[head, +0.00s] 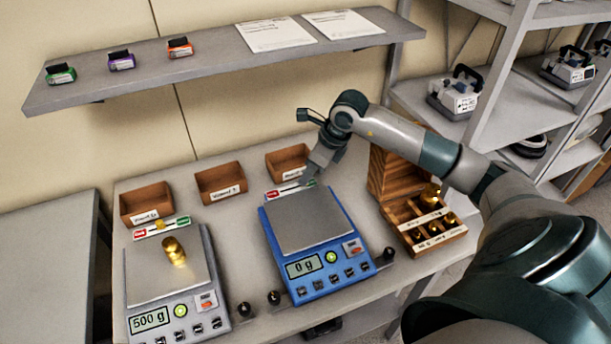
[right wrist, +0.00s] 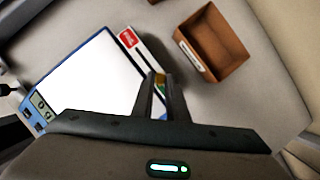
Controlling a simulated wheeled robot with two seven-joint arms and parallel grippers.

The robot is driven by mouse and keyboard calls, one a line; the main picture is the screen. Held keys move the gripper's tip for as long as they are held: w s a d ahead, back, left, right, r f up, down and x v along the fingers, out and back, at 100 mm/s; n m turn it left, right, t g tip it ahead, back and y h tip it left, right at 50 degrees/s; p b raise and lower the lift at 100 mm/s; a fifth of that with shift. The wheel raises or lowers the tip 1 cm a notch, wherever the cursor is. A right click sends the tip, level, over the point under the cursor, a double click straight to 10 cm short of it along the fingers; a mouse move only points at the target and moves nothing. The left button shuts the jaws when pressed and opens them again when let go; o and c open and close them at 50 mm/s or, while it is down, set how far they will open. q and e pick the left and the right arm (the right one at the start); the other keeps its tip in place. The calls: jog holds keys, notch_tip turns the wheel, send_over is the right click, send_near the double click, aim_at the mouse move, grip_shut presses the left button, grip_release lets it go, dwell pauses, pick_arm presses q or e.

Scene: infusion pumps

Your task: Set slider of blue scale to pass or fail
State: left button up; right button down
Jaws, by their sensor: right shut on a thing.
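The blue scale (head: 335,262) stands on the table and its display reads 0 g; its plate (head: 308,220) is empty. Behind it lies a slider strip (head: 277,193) with a red end at left. The right wrist view shows the strip (right wrist: 129,40) with its red end, and a green part by the fingers. My right gripper (right wrist: 161,80) is shut on the small yellow slider knob (right wrist: 160,77), toward the green side of the strip. In the head view my right gripper (head: 308,180) hides that end. My left gripper is not in view.
A white scale (head: 190,313) reading 500 g holds a brass weight (head: 174,251). Brown bins (head: 220,183) stand behind the scales, one (right wrist: 212,45) close to my right gripper. A wooden weight box (head: 440,238) stands to the right. A shelf (head: 215,62) hangs above.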

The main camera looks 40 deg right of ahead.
jog(key=c, duration=1.7)
grip_release()
jog(key=shift+d, duration=0.2)
jog(key=shift+s+r, duration=0.1)
jog(key=shift+r, duration=0.05)
jog(key=shift+r, duration=0.2)
jog(key=b+v, duration=0.5)
jog(key=v, duration=1.1)
jog(key=shift+s+d+r, duration=0.1)
jog(key=shift+s+r, duration=0.1)
jog(key=shift+r, duration=0.15)
